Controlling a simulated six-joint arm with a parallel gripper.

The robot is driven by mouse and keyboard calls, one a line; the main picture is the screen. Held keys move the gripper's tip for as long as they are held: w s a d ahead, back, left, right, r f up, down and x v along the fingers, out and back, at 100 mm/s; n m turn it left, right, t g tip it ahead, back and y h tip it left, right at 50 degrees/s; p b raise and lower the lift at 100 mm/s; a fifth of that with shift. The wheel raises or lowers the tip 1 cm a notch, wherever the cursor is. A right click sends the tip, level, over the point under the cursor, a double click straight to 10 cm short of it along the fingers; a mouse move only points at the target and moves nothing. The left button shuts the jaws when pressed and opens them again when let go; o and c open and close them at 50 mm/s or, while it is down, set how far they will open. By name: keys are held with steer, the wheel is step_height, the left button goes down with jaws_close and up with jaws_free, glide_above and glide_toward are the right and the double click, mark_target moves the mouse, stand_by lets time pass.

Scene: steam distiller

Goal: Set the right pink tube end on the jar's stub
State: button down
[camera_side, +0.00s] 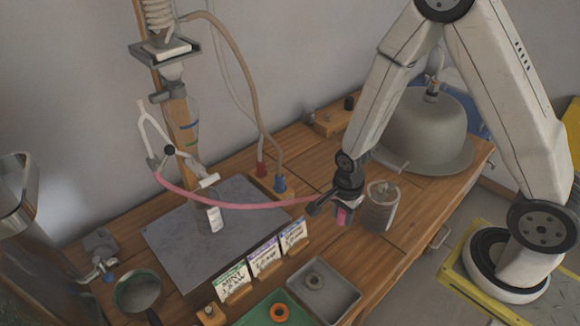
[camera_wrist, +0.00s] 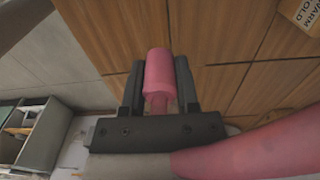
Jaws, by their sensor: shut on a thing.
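The pink tube (camera_side: 235,205) runs from the glass piece with a black knob at the left, across the grey plate, to my gripper (camera_side: 343,202). In the wrist view my gripper (camera_wrist: 160,85) is shut on the right pink tube end (camera_wrist: 159,68), which sits between the two dark fingers. The jar (camera_side: 379,208), a small clear ribbed vessel, stands on the bench just right of my gripper. The held tube end (camera_side: 343,216) shows below the fingers, beside the jar and apart from it as far as I can tell. The jar's stub is too small to make out.
A grey dome (camera_side: 425,130) stands behind the jar. Three label cards (camera_side: 263,257) stand in front of the grey plate (camera_side: 170,238). A grey tray (camera_side: 330,295) and a green tray (camera_side: 262,312) lie at the front.

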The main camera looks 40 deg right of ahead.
mark_target(386, 184)
steer(key=shift+w+d+r, duration=0.1)
steer(key=shift+d+r, duration=0.25)
steer(key=shift+d, duration=0.05)
steer(key=s+d+r, duration=0.1)
steer(key=d+r, duration=0.2)
steer(key=d, duration=0.1)
steer(key=s+d+r, duration=0.1)
steer(key=d+r, duration=0.2)
steer(key=d, duration=0.1)
steer(key=d+r, duration=0.3)
steer(key=d, duration=0.1)
steer(key=shift+s+d+r, duration=0.4)
steer(key=shift+f, duration=0.25)
steer(key=shift+f, duration=1.8)
steer(key=shift+f, duration=1.3)
